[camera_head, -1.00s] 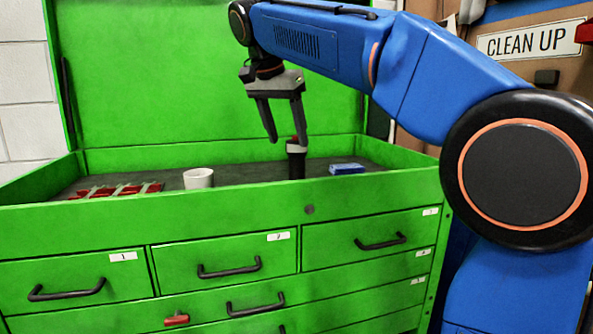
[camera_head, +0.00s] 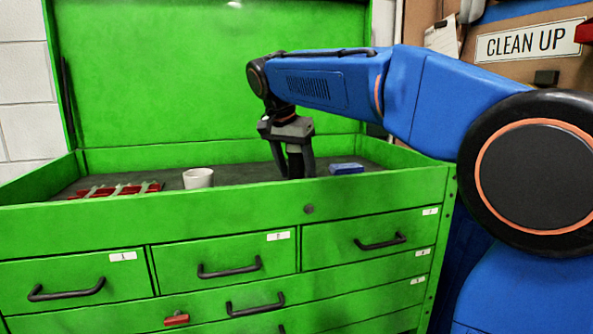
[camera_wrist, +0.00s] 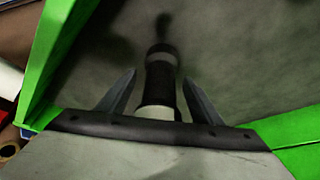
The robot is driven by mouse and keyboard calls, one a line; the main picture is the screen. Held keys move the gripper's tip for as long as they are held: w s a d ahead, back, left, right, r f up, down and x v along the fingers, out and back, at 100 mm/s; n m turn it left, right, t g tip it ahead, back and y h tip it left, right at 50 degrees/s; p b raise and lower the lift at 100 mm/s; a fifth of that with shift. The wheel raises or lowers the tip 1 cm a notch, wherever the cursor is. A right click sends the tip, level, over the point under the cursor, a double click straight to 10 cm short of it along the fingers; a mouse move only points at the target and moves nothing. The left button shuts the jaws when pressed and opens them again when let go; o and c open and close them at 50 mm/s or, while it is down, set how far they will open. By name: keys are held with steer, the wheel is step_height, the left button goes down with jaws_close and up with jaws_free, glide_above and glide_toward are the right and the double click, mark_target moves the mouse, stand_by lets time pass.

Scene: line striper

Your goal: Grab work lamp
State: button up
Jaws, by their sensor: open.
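The work lamp (camera_wrist: 160,82) is a dark cylinder with a pale band, standing in the top tray of the green tool chest (camera_head: 230,212). In the head view the lamp (camera_head: 296,166) is mostly hidden by my fingers and the tray's front wall. My gripper (camera_head: 294,176) points down into the tray around the lamp. In the wrist view my gripper (camera_wrist: 160,92) is open, with one finger on each side of the lamp and gaps beside it. Whether a finger touches the lamp cannot be told.
A blue block (camera_head: 346,169) lies just right of my gripper in the tray. A white cup (camera_head: 198,178) stands to the left, with red-handled tools (camera_head: 115,190) farther left. The tray's walls surround the area. Drawers with black handles fill the chest's front.

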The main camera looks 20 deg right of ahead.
steer(key=c, duration=1.2)
steer(key=shift+c, duration=0.3)
